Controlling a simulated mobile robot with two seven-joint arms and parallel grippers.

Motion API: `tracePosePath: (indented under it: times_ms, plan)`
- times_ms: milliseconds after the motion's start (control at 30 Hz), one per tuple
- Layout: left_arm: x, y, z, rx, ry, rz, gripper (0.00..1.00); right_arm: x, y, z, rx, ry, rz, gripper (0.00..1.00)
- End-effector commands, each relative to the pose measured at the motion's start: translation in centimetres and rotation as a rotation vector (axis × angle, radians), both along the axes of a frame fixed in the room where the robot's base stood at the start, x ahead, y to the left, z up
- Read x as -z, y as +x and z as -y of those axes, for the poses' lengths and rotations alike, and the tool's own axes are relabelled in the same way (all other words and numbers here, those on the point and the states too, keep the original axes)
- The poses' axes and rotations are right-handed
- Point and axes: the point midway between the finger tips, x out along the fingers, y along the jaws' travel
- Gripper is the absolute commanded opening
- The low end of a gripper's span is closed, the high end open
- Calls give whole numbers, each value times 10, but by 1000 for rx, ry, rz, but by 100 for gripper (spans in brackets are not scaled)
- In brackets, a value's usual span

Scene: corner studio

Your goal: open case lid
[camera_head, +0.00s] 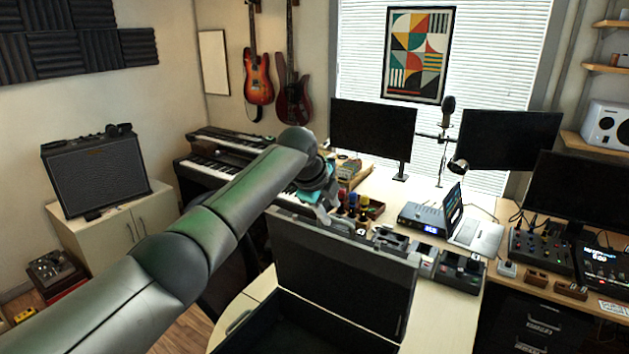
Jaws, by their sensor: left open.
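The black case (318,322) stands on the pale desk at the bottom middle, its front cut off by the frame. Its lid (345,272) stands raised at the back, tilted up, so the dark inside shows. My left arm reaches in from the lower left over the case's left side. My left gripper (326,212) is at the lid's top edge, left of its middle. It is open, with nothing seen between its fingers. I cannot tell whether it touches the lid. My right gripper is not in view.
Behind the lid are several pedals (460,270), a rack unit (424,218) and a laptop (478,232). Keyboards (215,168) stand at the back left. Monitors (372,130) stand behind the desk. A strip of bare desk (447,318) lies right of the case.

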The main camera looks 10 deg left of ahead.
Motion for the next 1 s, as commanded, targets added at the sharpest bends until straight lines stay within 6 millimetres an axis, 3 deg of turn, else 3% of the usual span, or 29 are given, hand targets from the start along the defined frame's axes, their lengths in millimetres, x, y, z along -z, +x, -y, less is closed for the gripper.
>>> tracePosePath:
  times_ms: [700,1000]
  plan:
    - [-89,-55,-20,-1,0,2,44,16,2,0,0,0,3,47]
    - [-98,-60,-22,-1,-1,0,44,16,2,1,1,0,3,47]
